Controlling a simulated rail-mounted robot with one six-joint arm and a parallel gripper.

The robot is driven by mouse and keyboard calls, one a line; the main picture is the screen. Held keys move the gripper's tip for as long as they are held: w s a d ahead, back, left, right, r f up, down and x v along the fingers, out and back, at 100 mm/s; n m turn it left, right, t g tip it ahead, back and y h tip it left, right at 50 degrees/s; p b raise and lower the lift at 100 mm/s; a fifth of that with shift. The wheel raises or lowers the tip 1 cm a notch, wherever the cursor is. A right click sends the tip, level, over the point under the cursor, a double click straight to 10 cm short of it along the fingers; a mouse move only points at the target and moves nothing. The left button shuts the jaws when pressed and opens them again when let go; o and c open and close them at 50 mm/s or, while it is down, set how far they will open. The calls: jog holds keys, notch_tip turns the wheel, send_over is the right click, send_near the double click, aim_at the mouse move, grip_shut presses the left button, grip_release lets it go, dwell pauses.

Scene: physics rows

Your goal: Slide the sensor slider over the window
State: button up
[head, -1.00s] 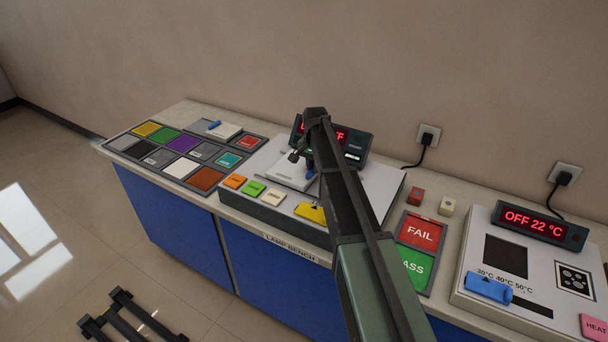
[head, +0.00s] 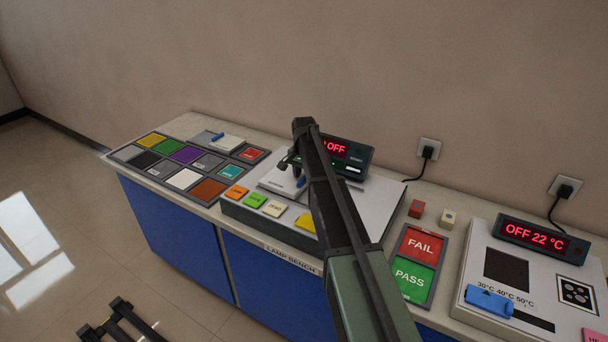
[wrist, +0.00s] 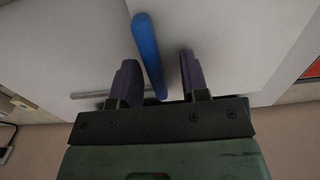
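A blue bar-shaped handle (wrist: 148,55), which looks like the sensor slider's grip, stands on the pale top of the lamp bench unit. My gripper (wrist: 158,75) is open, with its two dark purple fingers on either side of the handle. Gaps show on both sides, so the fingers do not grip it. In the head view my gripper (head: 288,165) is over the grey plate (head: 272,186) of the unit, and only a small blue part (head: 301,182) shows beside it. A thin slot (wrist: 92,94) lies left of the fingers in the wrist view. I cannot clearly make out the window.
A display (head: 346,152) reading OFF stands behind the unit, partly hidden by my arm. Small coloured buttons (head: 254,200) line its front. FAIL and PASS pads (head: 416,262) and a heater box (head: 478,270) are to the right. Coloured tiles (head: 187,154) lie to the left.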

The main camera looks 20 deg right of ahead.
notch_tip(320, 180, up, 11)
jog(key=p, duration=1.1)
jog(key=shift+f, duration=0.1)
jog(key=s+a+n, duration=0.3)
jog(key=s+a, duration=0.2)
jog(key=s, duration=0.6)
jog(key=s+a+n, duration=0.4)
jog(key=s+a, duration=0.2)
jog(key=s, duration=0.5)
jog(key=s+a+n, duration=0.3)
jog(key=s+a, duration=0.3)
jog(key=s, duration=0.5)
jog(key=shift+s+a+n, duration=0.25)
jog(key=shift+s+n, duration=0.05)
jog(key=shift+s, duration=0.1)
